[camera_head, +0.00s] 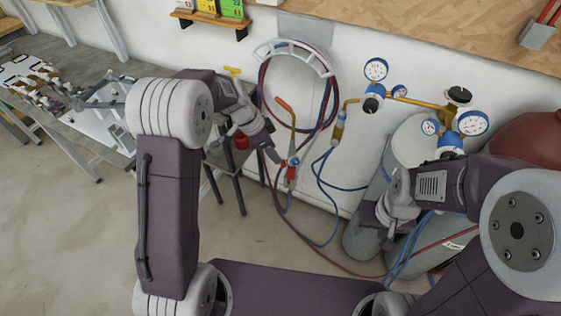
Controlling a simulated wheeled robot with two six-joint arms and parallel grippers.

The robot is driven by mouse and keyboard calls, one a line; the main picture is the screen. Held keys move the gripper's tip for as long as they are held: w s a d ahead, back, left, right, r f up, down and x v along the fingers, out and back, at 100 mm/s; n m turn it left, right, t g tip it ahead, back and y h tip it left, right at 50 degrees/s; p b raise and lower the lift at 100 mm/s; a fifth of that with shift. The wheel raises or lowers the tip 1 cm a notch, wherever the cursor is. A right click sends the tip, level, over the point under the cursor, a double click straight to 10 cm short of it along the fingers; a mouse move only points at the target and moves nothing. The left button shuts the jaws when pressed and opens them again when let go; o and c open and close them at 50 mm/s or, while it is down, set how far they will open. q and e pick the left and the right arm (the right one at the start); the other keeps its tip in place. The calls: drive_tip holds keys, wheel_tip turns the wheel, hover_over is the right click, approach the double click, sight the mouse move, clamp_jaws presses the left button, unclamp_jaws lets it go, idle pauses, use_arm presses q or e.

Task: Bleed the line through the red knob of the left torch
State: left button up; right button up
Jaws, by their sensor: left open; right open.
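The left torch (291,160) hangs upright in front of the white wall, its bent copper-coloured tip pointing up and left. Its red knob (291,173) shows low on the handle, with blue parts beside it. A second, brass-coloured torch (338,128) hangs to its right. My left gripper (272,144) is open just left of the left torch, near its handle and apart from the red knob as far as I can see. My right gripper (386,225) is open in front of the grey cylinder, low at the right; its fingers are small and partly unclear.
Red and blue hoses (328,100) loop over a wall rack (293,46) and trail to the floor. Pressure gauges (376,69) and brass regulators stand above the grey cylinder (412,140). A red tank (532,140) lies at the right. A workbench (100,150) stands at the left.

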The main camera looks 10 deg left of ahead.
sight(283, 163)
use_arm(q)
drive_tip(key=x, duration=0.6)
drive_tip(key=shift+f, duration=0.4)
drive_tip(key=shift+w+d, duration=0.1)
drive_tip(key=shift+d, duration=0.05)
drive_tip(key=shift+c, duration=0.4)
clamp_jaws()
